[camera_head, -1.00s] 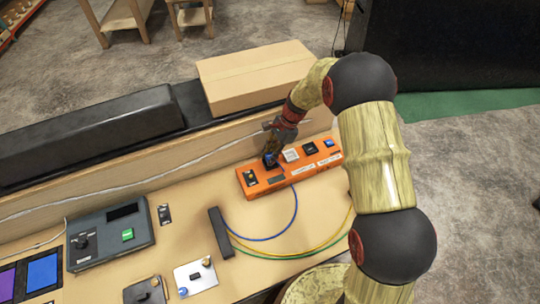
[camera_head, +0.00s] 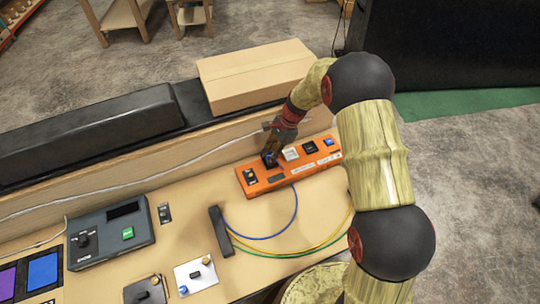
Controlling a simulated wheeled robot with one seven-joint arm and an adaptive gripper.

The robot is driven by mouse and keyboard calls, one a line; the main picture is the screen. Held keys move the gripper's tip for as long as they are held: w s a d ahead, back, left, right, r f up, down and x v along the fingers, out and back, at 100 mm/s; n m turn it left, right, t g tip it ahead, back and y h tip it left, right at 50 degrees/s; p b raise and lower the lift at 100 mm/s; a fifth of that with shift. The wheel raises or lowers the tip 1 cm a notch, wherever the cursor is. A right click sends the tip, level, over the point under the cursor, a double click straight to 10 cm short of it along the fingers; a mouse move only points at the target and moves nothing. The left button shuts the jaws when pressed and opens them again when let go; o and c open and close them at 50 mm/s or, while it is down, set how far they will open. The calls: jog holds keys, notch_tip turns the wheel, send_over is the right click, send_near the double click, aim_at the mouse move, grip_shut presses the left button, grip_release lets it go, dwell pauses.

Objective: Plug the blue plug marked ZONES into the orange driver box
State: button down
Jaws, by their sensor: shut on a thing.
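The orange driver box (camera_head: 312,170) lies on the bench, a long box with several dark, white and blue parts along its top. My gripper (camera_head: 271,153) points down over the left half of the box and is shut on the small blue plug (camera_head: 269,160), which is mostly hidden by the fingers. The plug is at the box's top face; I cannot tell whether it is seated in a socket. The ZONES marking is too small to read. A blue cable (camera_head: 296,211) curves from the box's front edge to a dark bar (camera_head: 221,231).
Yellow and green cables (camera_head: 300,253) run right from the bar. A grey console (camera_head: 110,234) with a green button stands at left, with a white plate (camera_head: 196,275) in front. A cardboard box (camera_head: 255,77) sits behind the wooden back board. The bench between console and bar is mostly clear.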

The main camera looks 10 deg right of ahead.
jog(key=shift+s+f, duration=0.45)
jog(key=shift+f, duration=0.25)
dwell(0.4)
jog(key=c, duration=1.5)
grip_release()
jog(key=shift+f, duration=0.1)
jog(key=shift+c, duration=0.2)
jog(key=shift+o, duration=0.2)
jog(key=shift+w, duration=0.1)
jog(key=shift+w+r, duration=0.2)
jog(key=shift+r, duration=0.1)
jog(key=o, duration=0.3)
jog(key=o, duration=0.3)
jog(key=shift+w+r, duration=0.1)
jog(key=shift+r, duration=0.1)
jog(key=shift+r+p, duration=2.8)
jog(key=shift+r, duration=0.65)
